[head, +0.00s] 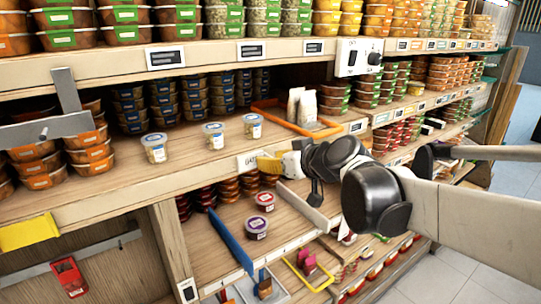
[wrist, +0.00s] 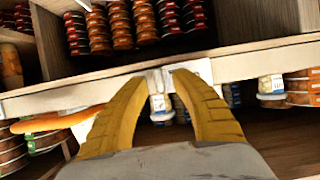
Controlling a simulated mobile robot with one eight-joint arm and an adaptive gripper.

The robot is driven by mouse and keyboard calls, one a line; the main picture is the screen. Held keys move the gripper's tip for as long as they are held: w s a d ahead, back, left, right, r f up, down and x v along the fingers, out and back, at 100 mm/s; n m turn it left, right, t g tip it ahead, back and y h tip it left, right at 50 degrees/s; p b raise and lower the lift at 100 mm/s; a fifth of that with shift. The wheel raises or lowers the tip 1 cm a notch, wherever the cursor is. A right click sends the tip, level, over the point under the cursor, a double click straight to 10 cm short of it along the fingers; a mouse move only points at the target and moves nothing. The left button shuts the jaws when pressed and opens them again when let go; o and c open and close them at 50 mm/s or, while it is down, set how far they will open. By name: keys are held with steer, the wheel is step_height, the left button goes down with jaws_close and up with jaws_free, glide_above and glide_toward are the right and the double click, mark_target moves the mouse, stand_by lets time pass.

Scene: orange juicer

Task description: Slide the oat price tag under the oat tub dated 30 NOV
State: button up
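Three small clear tubs with blue lids stand apart on the middle shelf: a left tub (head: 154,148), a middle tub (head: 213,136) and a right tub (head: 252,127). Their dates are too small to read. A white price tag (head: 247,161) with dark lettering is at the shelf's front edge, below the right tub. My gripper (head: 284,164) is close in front of the tag's right side. In the wrist view, the yellow fingertips (wrist: 161,77) are partly apart. The white tag (wrist: 203,71) shows behind them, and a tub (wrist: 160,106) shows through the gap. Contact is unclear.
Dark stacked tubs (head: 130,108) fill the shelf behind. A blue divider (head: 231,244) and purple-lidded cup (head: 256,228) are on the lower shelf. A grey bracket (head: 66,92) juts out at left.

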jaws_close()
steer(key=shift+d, duration=0.1)
steer(key=w+d, duration=0.1)
steer(key=d, duration=0.1)
steer(key=w+d+b, duration=0.1)
steer(key=w+d, duration=0.1)
steer(key=shift+d, duration=0.25)
jaws_free()
steer(key=shift+w, duration=0.1)
